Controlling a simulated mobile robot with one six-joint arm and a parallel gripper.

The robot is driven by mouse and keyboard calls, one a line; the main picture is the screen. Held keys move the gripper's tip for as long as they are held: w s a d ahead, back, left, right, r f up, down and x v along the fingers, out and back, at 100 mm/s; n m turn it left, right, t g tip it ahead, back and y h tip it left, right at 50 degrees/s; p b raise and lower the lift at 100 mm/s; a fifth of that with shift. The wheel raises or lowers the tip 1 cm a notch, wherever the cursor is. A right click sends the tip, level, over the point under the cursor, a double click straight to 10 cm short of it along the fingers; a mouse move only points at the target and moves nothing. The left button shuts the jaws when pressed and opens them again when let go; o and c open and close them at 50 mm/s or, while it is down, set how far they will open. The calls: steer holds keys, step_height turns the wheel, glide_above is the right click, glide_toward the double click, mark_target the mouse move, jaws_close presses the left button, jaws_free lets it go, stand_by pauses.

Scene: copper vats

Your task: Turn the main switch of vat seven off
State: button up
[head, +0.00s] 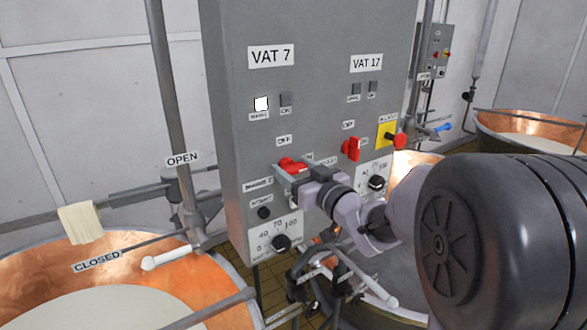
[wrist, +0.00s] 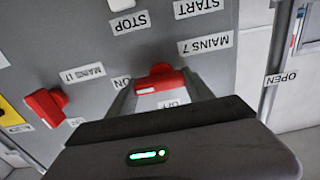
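The main switch of vat seven (head: 289,163) is a red handle on the left half of a grey control panel (head: 320,60), below the VAT 7 plate (head: 271,56). In the wrist view the red handle (wrist: 159,77) lies about crosswise in the upside-down picture, near the MAINS 7 label (wrist: 205,42). My gripper (head: 297,170) is at this switch and partly hides it in the head view. In the wrist view its fingers (wrist: 160,86) stand apart on either side of the handle; contact cannot be told. A white lamp (head: 261,104) above the switch looks lit.
Below are dials (head: 281,242). Copper vats (head: 120,262) and pipes stand around the panel.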

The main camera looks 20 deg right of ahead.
steer(key=shift+f+n+b, duration=0.1)
steer(key=shift+n+b, duration=0.2)
steer(key=shift+b, duration=0.25)
steer(key=shift+c, duration=0.3)
steer(key=n+b, duration=0.2)
steer(key=b, duration=0.1)
steer(key=shift+f, duration=0.15)
steer(key=n+b, duration=0.2)
steer(key=b, duration=0.1)
steer(key=n+b, duration=0.3)
steer(key=shift+s+a, duration=0.1)
steer(key=shift+a, duration=0.1)
steer(key=n+b, duration=0.4)
steer(key=n, duration=0.1)
steer(key=shift+a+n, duration=0.1)
steer(key=shift+n, duration=0.3)
steer(key=shift+a+r+n+b, duration=0.1)
steer(key=shift+r+n+b, duration=0.05)
steer(key=shift+n+b, duration=0.8)
steer(key=shift+r+n+b, duration=0.1)
steer(key=shift+n+b, duration=0.55)
steer(key=shift+n, duration=0.6)
steer(key=o, duration=1.4)
steer(key=shift+c, duration=0.2)
